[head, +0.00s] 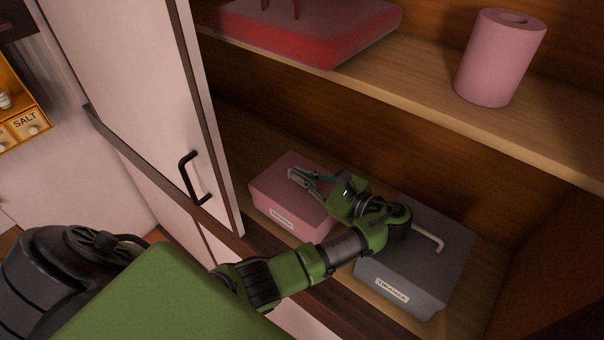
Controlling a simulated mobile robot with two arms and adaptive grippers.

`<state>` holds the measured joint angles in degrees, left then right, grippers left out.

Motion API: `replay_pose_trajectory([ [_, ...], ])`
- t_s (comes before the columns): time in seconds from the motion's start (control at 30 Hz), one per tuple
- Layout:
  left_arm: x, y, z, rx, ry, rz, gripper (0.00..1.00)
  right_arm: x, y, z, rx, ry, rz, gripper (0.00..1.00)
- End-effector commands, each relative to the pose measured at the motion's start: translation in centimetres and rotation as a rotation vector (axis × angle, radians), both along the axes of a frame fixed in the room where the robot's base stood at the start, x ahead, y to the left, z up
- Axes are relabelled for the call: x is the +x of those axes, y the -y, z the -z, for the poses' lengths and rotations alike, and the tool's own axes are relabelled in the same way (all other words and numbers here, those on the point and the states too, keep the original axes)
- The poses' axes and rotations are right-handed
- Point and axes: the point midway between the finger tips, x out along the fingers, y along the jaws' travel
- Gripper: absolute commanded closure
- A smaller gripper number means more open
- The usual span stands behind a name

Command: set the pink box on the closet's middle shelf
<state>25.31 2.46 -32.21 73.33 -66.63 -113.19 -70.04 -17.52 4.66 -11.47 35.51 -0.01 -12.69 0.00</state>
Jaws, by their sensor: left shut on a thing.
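The pink box (273,203), with a small pale label on its front, is in the closet on the shelf (480,253) below the one with the paper roll. It is left of a grey box; whether it rests fully on the shelf is hard to tell. My left gripper (296,177) reaches in from the front right over the pink box's top and is shut on it. The fingers and wrist hide part of the top, so the exact grip point is unclear. My right gripper is not in view.
A grey box (420,270) with a beige handle stands close by on the right, partly behind my left arm. The white closet door (135,90) is at the left.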

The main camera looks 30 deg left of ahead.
Motion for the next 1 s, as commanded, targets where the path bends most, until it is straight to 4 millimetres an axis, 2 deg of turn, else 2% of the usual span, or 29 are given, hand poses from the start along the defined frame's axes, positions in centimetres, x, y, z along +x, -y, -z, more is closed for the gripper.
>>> replay_pose_trajectory([
  [0.37,0.0,0.0,0.7,0.002,0.002,0.001,1.00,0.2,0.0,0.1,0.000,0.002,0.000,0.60],
  [0.4,0.0,0.0,0.8,0.000,-0.001,0.000,0.83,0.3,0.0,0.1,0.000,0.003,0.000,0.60],
  [0.43,0.0,0.0,0.8,0.000,-0.001,0.000,0.77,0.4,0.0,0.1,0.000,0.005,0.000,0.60],
  [0.77,0.0,0.0,0.7,0.000,0.000,0.000,0.77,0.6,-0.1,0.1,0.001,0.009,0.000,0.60],
  [0.9,0.0,0.0,-0.5,0.000,0.004,-0.001,0.77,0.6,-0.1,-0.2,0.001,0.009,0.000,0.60],
  [1.0,-0.1,1.7,-0.3,-0.004,0.001,0.002,0.77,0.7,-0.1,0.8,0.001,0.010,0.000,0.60],
])
